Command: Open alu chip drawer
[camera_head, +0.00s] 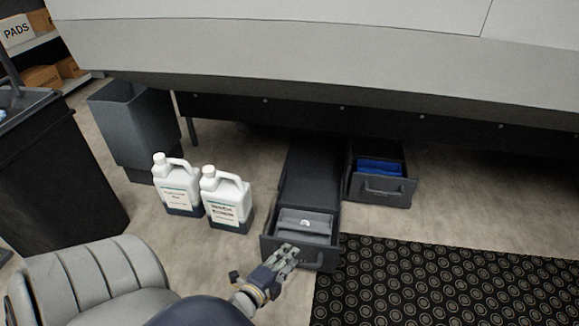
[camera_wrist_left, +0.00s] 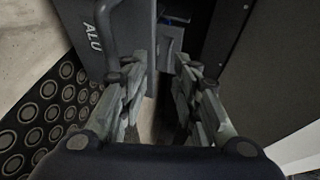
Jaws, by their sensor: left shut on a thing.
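The alu chip drawer (camera_head: 326,257) stands pulled out from its dark housing at the centre of the head view, with a grey insert inside. In the left wrist view its front (camera_wrist_left: 92,60) carries the letters ALU and a bar handle (camera_wrist_left: 115,40). My left gripper (camera_head: 288,252) is at the left part of this front, beside the handle. Its fingers (camera_wrist_left: 163,90) are apart and shut on the drawer front; the exact contact is dark and hard to see. My right gripper is not in view.
A second open drawer (camera_head: 380,190) with a blue insert stands to the right. Two white jugs (camera_head: 178,182) (camera_head: 226,198) stand on the floor to the left, near a grey bin (camera_head: 135,125). A dark patterned mat (camera_head: 440,285) lies at right; a grey seat (camera_head: 90,275) is front left.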

